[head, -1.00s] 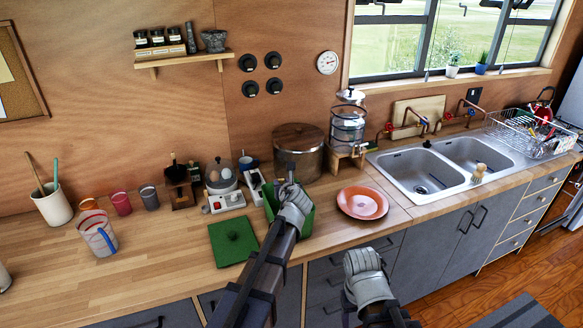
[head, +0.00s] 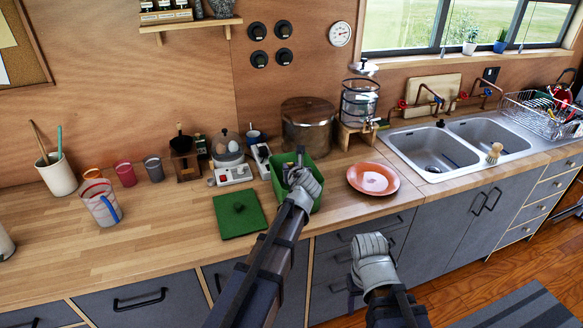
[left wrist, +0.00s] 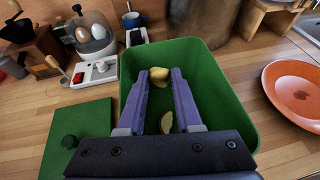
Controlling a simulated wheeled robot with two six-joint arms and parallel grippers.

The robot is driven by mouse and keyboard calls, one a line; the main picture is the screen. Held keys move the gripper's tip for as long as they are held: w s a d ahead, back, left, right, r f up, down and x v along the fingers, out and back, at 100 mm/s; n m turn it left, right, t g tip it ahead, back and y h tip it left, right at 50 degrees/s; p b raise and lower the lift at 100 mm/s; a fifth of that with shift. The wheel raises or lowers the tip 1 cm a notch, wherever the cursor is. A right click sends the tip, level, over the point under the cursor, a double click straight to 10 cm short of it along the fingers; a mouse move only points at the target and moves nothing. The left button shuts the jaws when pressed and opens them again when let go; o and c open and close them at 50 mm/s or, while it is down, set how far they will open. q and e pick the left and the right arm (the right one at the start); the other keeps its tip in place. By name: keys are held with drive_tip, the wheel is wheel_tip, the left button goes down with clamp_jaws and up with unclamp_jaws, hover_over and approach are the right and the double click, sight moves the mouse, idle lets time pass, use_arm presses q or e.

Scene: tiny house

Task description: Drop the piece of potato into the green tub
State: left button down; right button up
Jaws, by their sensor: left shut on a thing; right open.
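The green tub (head: 311,172) stands open on the counter, left of the orange plate. My left gripper (head: 298,163) reaches over it from the front. In the left wrist view the fingers of my left gripper (left wrist: 167,74) are inside the tub's outline, shut on a yellowish piece of potato (left wrist: 159,75) at the fingertips. Another pale piece (left wrist: 166,122) shows between the fingers, lower in the picture, seemingly inside the tub (left wrist: 232,130). The held piece is too small to make out in the head view. My right gripper (head: 372,252) is open, in front of the cabinets, away from the tub.
The green lid (head: 238,211) lies on the counter left of the tub. An egg cooker (head: 230,165) stands behind the lid. A large pot (head: 307,126) is behind the tub, and the orange plate (head: 373,180) is to its right. Counter at the left front is clear.

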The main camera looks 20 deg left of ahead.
use_arm(q)
drive_tip(key=c, duration=0.5)
unclamp_jaws()
drive_tip(key=p+v, duration=0.3)
drive_tip(key=v, duration=0.4)
drive_tip(key=shift+s+r, duration=0.2)
drive_tip(key=shift+s, duration=0.15)
drive_tip(key=shift+d, duration=0.1)
